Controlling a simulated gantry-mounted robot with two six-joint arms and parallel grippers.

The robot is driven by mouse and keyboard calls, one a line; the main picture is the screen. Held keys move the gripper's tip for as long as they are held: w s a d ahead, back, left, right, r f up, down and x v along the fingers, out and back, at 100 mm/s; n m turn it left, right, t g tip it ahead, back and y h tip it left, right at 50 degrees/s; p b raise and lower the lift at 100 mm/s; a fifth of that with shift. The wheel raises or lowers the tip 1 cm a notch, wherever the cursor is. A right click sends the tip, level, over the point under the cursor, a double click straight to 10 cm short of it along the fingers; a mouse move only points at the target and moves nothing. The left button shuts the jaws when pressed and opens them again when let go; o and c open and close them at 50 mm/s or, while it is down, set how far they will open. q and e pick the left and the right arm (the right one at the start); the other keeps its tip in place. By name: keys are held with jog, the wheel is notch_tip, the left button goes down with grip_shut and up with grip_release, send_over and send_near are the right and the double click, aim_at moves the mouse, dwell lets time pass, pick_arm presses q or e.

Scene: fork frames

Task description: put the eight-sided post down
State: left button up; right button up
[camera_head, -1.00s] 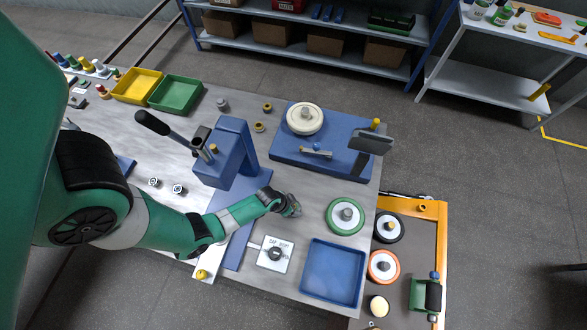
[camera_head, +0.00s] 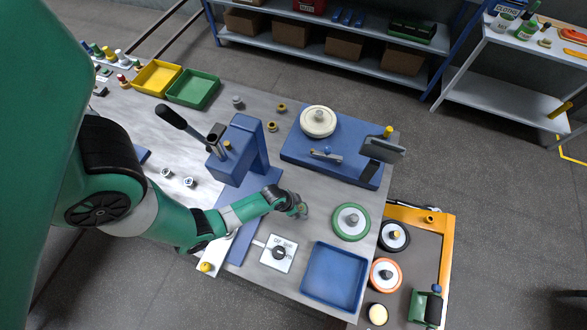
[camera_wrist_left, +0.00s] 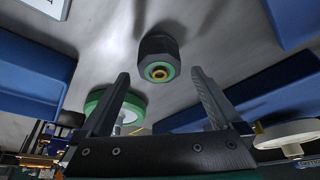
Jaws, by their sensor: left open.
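The eight-sided post (camera_wrist_left: 157,58) is dark, with a green ring and a yellow centre on its near end. In the left wrist view it stands on the grey tabletop just beyond my left fingertips, apart from both fingers. My left gripper (camera_wrist_left: 160,76) is open, with a finger to either side below the post and nothing clasped. In the head view the left gripper (camera_head: 301,208) is low over the table, left of the green-rimmed wheel; the post is hard to make out there. My right gripper is not in view.
The green-rimmed wheel (camera_head: 351,221) lies right of the gripper. A blue tray (camera_head: 363,281) and a white dial plate (camera_head: 271,264) sit towards the front. A blue press (camera_head: 238,152) stands left, and a blue fixture (camera_head: 350,174) holding a cream wheel (camera_head: 318,121) is behind.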

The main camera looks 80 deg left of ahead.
pick_arm(q)
jog(key=p+v, duration=0.5)
jog(key=v, duration=0.4)
jog(key=shift+r, duration=0.35)
jog(key=shift+s, duration=0.1)
